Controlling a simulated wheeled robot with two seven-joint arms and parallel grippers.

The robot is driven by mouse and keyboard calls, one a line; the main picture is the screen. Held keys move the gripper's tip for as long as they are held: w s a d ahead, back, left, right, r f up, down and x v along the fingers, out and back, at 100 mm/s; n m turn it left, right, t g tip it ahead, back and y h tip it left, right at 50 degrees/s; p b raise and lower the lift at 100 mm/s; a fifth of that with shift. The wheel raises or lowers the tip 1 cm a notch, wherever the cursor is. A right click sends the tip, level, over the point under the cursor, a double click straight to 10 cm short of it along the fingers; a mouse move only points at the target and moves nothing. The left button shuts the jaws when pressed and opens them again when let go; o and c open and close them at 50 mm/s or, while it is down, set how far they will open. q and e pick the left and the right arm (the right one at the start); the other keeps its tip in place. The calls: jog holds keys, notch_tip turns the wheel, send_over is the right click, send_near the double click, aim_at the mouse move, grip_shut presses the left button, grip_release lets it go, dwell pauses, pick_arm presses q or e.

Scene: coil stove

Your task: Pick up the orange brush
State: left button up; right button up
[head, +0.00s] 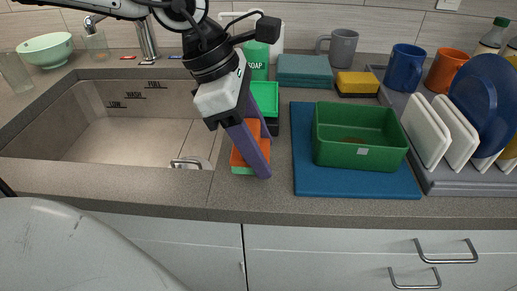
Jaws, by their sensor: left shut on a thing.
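The orange brush (241,158) is on the counter between the sink and the blue mat, with a pale green strip along its lower edge. My left gripper (265,156) reaches down over it from above, its purple fingers on either side. It is shut on the brush, and the near finger hides part of it. I cannot tell whether the brush is resting on the counter or slightly raised. My right gripper is not in view.
A green tray (360,160) stands on the blue mat (310,185) to the right. Behind the brush are a green container (265,92) and a soap bottle (256,58). A dish rack (450,178) is at right; the sink (120,145) opens at left.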

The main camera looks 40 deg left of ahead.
pick_arm(q)
notch_tip(320, 180, up, 3)
jog(key=shift+a+f, duration=0.1)
jog(key=shift+f, duration=0.05)
jog(key=s+a+b, duration=0.4)
jog(key=a, duration=0.3)
jog(key=s+a+b, duration=0.4)
jog(key=s+a, duration=0.1)
jog(key=a, duration=0.3)
jog(key=shift+s+f+b, duration=0.2)
jog(key=shift+s+b, duration=0.05)
jog(key=shift+b, duration=0.05)
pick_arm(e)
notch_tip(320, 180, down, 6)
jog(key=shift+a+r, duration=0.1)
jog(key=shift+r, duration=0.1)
pick_arm(q)
jog(key=shift+a, duration=0.1)
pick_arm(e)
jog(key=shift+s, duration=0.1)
pick_arm(q)
jog(key=o, duration=0.6)
jog(key=c, duration=0.3)
jog(key=shift+c, duration=0.2)
